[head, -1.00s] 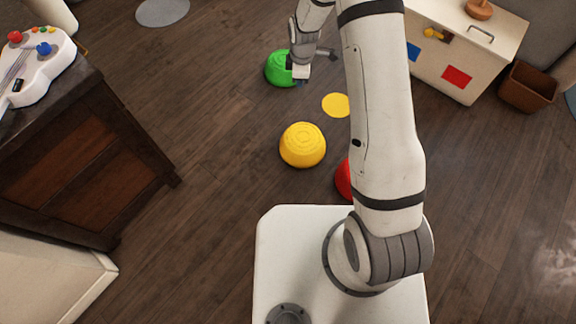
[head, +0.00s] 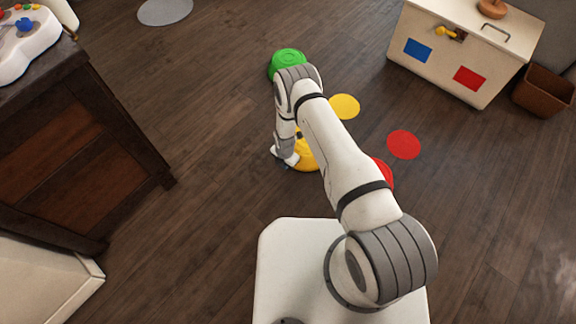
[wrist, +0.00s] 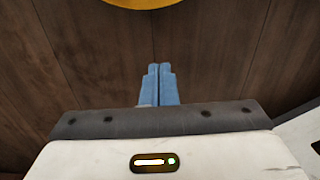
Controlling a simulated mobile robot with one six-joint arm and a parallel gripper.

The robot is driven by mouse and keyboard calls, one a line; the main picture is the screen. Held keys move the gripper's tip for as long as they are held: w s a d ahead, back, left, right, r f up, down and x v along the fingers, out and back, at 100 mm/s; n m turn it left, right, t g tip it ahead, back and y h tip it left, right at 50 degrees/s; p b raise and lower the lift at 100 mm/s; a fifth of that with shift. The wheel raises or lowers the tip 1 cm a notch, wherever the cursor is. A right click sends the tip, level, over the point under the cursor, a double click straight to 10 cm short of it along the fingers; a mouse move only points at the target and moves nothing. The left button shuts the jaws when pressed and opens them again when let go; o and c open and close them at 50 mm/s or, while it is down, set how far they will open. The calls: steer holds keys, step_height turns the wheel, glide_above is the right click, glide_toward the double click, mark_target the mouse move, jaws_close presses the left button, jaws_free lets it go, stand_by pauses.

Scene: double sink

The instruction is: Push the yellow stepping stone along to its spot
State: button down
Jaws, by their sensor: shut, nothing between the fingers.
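The yellow stepping stone (head: 306,158) is on the wooden floor in the head view, partly hidden behind my arm. Its edge also shows at the top of the wrist view (wrist: 145,3). A flat yellow spot (head: 344,106) lies farther back and to the right of the stone. My gripper (head: 286,163) is low at the left side of the stone. In the wrist view its blue fingers (wrist: 158,84) are together and empty, with a strip of floor between their tips and the stone's edge.
A green stone (head: 287,62) stands behind my arm. A red stone (head: 384,174) is partly hidden by the arm, and a flat red spot (head: 403,145) lies beyond it. A dark wooden cabinet (head: 80,150) is at left, a white chest (head: 455,60) at back right.

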mark_target(285, 177)
step_height(285, 177, down, 9)
steer(key=b, duration=0.3)
steer(key=shift+f, duration=0.15)
steer(key=shift+w+d+r+b, duration=0.2)
steer(key=shift+w+d, duration=0.2)
steer(key=shift+w, duration=0.15)
steer(key=shift+w+d+r+b, duration=0.1)
steer(key=shift+w+d+b, duration=0.1)
steer(key=shift+w+d, duration=0.3)
steer(key=shift+w+d+r, duration=0.1)
steer(key=shift+w+d, duration=0.2)
steer(key=shift+w, duration=0.25)
